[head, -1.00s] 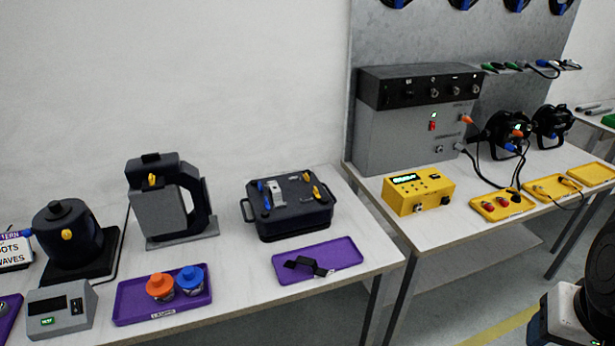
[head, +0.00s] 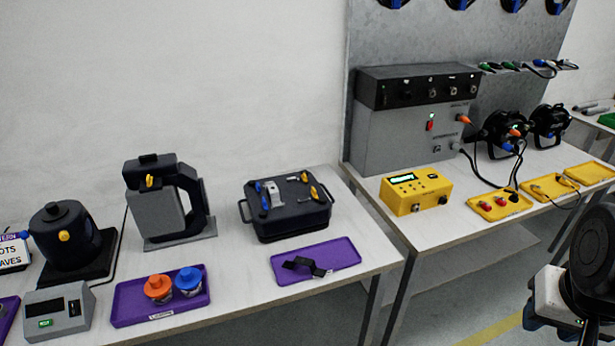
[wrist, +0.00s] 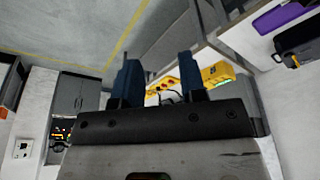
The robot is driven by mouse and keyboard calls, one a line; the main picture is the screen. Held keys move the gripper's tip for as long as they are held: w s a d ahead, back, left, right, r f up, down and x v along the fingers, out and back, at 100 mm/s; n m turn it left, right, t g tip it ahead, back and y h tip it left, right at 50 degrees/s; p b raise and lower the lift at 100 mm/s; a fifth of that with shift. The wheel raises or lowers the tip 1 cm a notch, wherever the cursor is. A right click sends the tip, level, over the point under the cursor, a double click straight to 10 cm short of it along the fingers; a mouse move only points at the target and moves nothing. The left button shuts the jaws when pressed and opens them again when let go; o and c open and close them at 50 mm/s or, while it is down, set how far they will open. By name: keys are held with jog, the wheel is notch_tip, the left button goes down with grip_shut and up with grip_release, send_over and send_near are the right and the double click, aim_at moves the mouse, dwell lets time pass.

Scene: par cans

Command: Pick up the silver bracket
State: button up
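A small silver bracket (head: 273,194) stands on the lid of the black case (head: 290,224), on the left table in the head view. It sits among blue and yellow parts on that lid. My gripper (wrist: 158,75) shows in the wrist view with its two blue fingers apart and nothing between them. It is away from the bracket. In the head view only part of my arm shows at the lower right, far from the case. The black case also shows at the right edge of the wrist view (wrist: 297,42); I cannot make out the bracket there.
A purple tray (head: 340,262) with a black clip-like part (head: 305,266) lies in front of the case. Another purple tray (head: 135,306) holds an orange-capped and a blue-capped can. A grey machine (head: 160,212) stands left of the case. The right table holds a yellow box (head: 415,194).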

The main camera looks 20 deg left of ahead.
jog(key=w+a+f+n+t+y, duration=0.2)
jog(key=w+a, duration=1)
jog(key=w, duration=0.1)
jog(key=w+a+f+n+t+y, duration=0.1)
jog(key=w+a+f+n+t, duration=0.15)
jog(key=w+a, duration=0.95)
jog(key=n+t+y, duration=0.2)
jog(key=n+y, duration=0.2)
jog(key=y, duration=0.3)
send_near(275, 192)
jog(key=shift+a, duration=0.45)
jog(key=shift+w, duration=0.1)
jog(key=shift+x, duration=1.25)
jog(key=shift+f, duration=0.1)
jog(key=shift+x, duration=2.6)
